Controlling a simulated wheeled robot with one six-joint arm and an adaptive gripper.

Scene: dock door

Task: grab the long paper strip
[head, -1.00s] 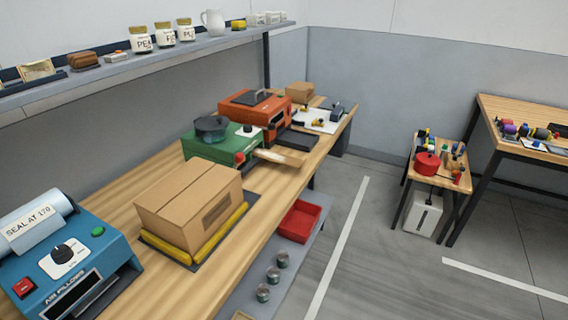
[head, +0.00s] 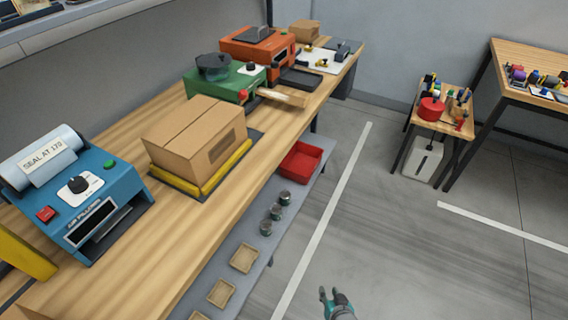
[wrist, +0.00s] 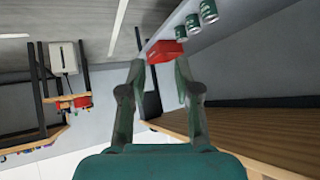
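A tan strip (head: 283,97), which looks like paper, sticks out from the front of the green machine (head: 222,84) on the long wooden bench. It reaches toward the bench's front edge, and its far end is free. My gripper (head: 328,294) is at the bottom of the head view, over the floor and well apart from the strip. In the wrist view my gripper (wrist: 158,72) has its two fingers spread with nothing between them. The strip cannot be made out in the wrist view.
A cardboard box (head: 195,138) and a blue machine (head: 75,190) stand nearer on the bench (head: 150,260). An orange machine (head: 258,48) stands behind the green one. A red bin (head: 300,161) and several cans sit on the lower shelf. The floor (head: 400,250) to the right is clear.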

